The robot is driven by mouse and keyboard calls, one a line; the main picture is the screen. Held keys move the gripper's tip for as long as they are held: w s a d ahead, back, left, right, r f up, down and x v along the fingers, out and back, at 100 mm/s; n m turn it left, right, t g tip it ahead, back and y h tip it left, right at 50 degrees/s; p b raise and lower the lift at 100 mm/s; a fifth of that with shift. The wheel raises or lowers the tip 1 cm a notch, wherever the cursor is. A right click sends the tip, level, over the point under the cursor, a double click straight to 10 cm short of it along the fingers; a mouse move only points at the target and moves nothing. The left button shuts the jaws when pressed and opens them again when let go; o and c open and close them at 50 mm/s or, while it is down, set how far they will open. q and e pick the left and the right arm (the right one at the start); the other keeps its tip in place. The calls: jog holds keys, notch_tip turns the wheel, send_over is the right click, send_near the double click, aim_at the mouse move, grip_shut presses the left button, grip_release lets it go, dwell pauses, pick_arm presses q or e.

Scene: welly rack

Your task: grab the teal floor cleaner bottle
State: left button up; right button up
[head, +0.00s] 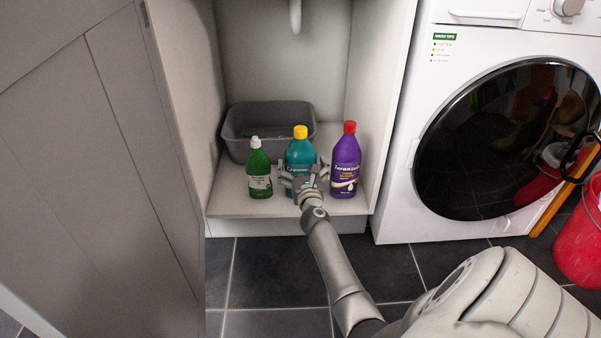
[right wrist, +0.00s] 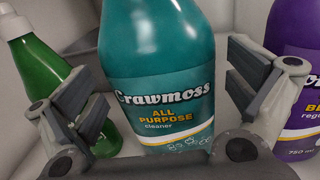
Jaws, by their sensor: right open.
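The teal cleaner bottle (head: 300,150) with a yellow cap stands upright on the cabinet floor, between a green bottle and a purple bottle. In the right wrist view the teal bottle (right wrist: 160,80) fills the middle, its label reading "all purpose cleaner". My right gripper (head: 304,170) is open in front of it, with one finger on each side of the bottle in the wrist view (right wrist: 163,90). I see gaps between the fingers and the bottle. The gripper hides the lower part of the bottle in the head view. My left gripper is not in view.
The green bottle (head: 259,170) stands close on the left and the purple bottle (head: 346,162) with a red cap close on the right. A grey basin (head: 235,145) is behind. Cabinet walls flank the bottles. A washing machine (head: 400,210) and red bucket (head: 577,240) are at right.

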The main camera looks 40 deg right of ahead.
jog(key=shift+b+x, duration=0.3)
jog(key=shift+x, duration=0.9)
jog(key=c, duration=1.7)
jog(key=shift+r, duration=0.15)
jog(key=shift+r+p, duration=0.15)
jog(key=shift+p, duration=0.15)
